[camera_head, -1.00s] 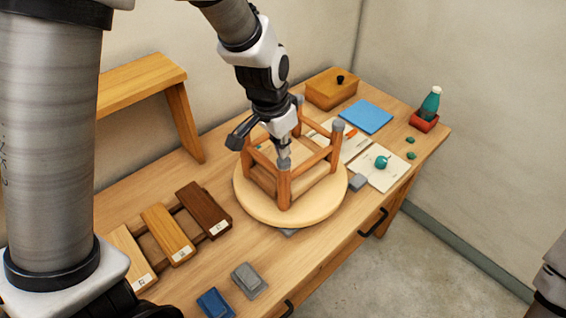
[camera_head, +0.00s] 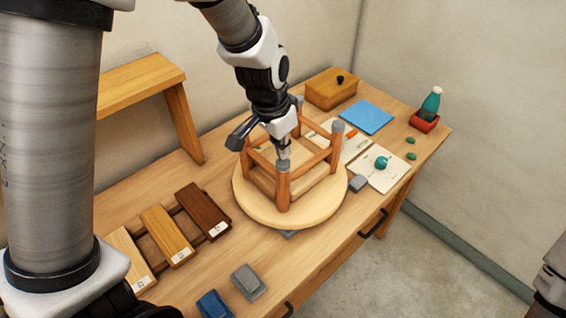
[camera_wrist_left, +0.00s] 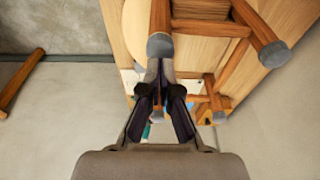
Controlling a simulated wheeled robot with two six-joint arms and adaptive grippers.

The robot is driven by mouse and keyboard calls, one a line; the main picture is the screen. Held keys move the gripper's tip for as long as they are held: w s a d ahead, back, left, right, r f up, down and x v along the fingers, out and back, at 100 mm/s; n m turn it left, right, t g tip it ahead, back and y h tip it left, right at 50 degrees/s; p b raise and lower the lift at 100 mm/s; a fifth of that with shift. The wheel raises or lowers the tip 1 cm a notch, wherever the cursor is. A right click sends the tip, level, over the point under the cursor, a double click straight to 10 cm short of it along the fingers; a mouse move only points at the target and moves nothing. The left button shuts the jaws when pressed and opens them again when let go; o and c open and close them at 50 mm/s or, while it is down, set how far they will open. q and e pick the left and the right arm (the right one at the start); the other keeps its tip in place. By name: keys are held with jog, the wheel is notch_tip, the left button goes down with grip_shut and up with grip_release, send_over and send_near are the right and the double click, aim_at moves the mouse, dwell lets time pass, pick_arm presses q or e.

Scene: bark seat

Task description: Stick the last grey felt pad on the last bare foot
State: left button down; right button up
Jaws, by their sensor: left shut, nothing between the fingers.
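The stool stands upside down, its round pale seat (camera_head: 255,203) flat on the bench and its legs pointing up. The near leg (camera_head: 284,190) has a grey felt pad (camera_head: 283,165) on its end. Grey pads also cap the right leg (camera_head: 338,127) and a back leg (camera_head: 298,100). My arm hides the fourth foot in the head view.
A grey block (camera_head: 249,281) and a blue block (camera_head: 213,303) lie at the front. Wood samples (camera_head: 168,236) are left, a lidded box (camera_head: 331,89) behind, a bottle (camera_head: 430,102) at right.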

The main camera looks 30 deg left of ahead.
aim_at(282, 162)
pick_arm(q)
jog(key=shift+f+b, duration=0.7)
jog(key=shift+f, duration=0.4)
dwell(0.5)
jog(key=shift+s+r, duration=0.1)
dwell(0.7)
notch_tip(282, 162, up, 6)
jog(key=p, duration=0.6)
